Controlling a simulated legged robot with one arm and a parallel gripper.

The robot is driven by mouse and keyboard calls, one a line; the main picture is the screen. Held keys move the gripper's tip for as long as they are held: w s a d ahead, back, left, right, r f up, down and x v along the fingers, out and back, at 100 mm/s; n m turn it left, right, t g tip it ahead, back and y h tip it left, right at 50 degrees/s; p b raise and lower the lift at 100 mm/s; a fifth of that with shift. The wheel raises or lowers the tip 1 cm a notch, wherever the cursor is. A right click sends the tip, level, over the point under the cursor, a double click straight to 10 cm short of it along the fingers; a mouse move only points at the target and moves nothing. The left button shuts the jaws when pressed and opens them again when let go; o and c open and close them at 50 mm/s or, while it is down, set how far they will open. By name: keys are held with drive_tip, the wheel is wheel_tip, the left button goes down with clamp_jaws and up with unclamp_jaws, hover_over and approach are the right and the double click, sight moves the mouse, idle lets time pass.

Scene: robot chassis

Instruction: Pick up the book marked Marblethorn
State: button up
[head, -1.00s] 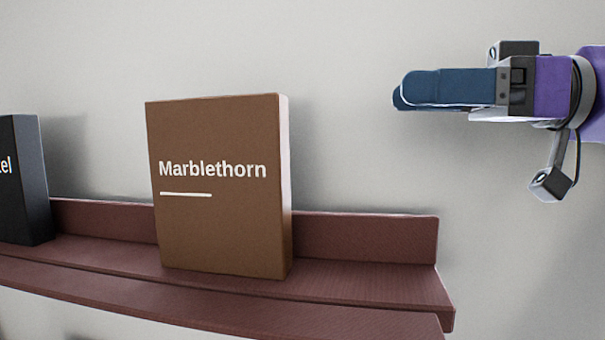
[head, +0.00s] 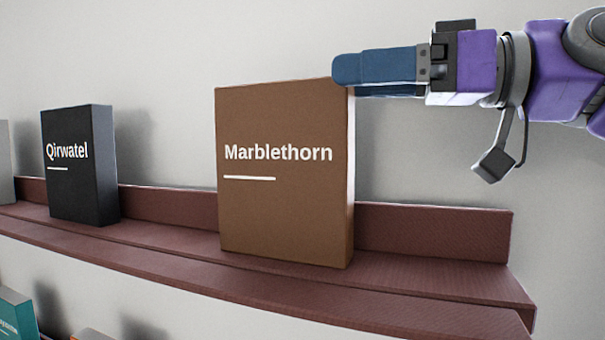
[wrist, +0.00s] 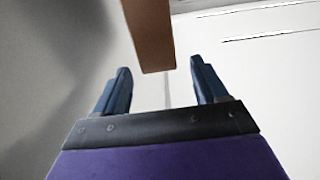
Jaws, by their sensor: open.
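The brown book marked Marblethorn (head: 285,215) stands upright on the reddish-brown shelf (head: 430,277). My gripper (head: 345,72) comes in from the right and its fingertips overlap the book's upper right corner in the head view. In the wrist view, my gripper (wrist: 160,85) is open with a finger on each side. The brown book (wrist: 150,30) shows ahead, its near end lined up with the gap between the fingers. Nothing is held. Whether a finger touches the book cannot be told.
A black book marked Qirwatel (head: 78,180) stands to the left, with a clear gap between. A grey book edge (head: 5,165) shows at far left. A teal book (head: 15,315) is on a lower level. A pale wall lies behind the shelf, which has a raised back edge.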

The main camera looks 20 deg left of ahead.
sight(300, 90)
drive_tip(key=a, duration=0.8)
drive_tip(key=shift+w+a+f, duration=0.3)
drive_tip(key=shift+w+a, duration=0.05)
drive_tip(key=shift+w+d+r, duration=0.1)
drive_tip(key=shift+d, duration=1.45)
drive_tip(key=shift+c, duration=1.4)
drive_tip(key=shift+a, duration=0.1)
drive_tip(key=shift+c, duration=0.8)
drive_tip(key=shift+a, duration=1.1)
drive_tip(key=c, duration=0.8)
drive_tip(key=shift+d, duration=0.1)
clamp_jaws()
